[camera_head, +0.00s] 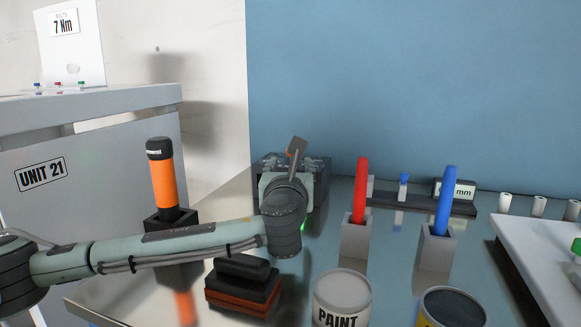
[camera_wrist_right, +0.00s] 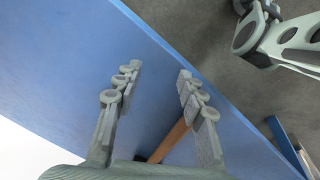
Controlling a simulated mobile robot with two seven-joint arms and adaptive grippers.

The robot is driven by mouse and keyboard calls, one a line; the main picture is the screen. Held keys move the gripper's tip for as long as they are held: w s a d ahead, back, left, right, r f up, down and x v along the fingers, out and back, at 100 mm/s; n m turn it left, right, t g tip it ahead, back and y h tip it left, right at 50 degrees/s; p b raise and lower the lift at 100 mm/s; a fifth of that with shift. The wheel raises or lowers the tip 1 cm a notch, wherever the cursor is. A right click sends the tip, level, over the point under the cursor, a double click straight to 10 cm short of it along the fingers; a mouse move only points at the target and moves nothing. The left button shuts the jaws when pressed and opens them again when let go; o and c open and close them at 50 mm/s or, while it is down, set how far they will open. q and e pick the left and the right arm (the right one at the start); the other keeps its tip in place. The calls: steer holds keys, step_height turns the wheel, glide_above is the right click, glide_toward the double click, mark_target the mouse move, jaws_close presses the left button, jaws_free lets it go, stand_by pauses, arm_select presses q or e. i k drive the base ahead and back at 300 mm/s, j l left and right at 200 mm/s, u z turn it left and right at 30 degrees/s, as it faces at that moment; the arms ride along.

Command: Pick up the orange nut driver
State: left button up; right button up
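The orange nut driver (camera_head: 164,183), an orange cylinder with a black cap, stands upright in a black holder (camera_head: 177,231) at the left of the table in the head view. My left arm crosses in front of the holder, and its wrist ends to the right of the driver. My left gripper (camera_head: 290,166) is beyond that wrist, away from the driver. Its fingers are mostly hidden, so their opening is unclear. My right gripper (camera_wrist_right: 158,87) shows in the right wrist view with fingers apart. A brown stick (camera_wrist_right: 169,141) shows beyond its right finger; contact is unclear.
A dark box (camera_head: 324,172) stands around my left gripper, with a brown-grey piece (camera_head: 297,146) rising there. Red (camera_head: 361,190) and blue (camera_head: 445,200) handles stand in grey holders. A paint can (camera_head: 342,297) and dark-and-brown blocks (camera_head: 243,287) are in front. A white cabinet is left.

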mark_target(159, 150)
steer(key=k+j, duration=0.1)
steer(key=k, duration=1.4)
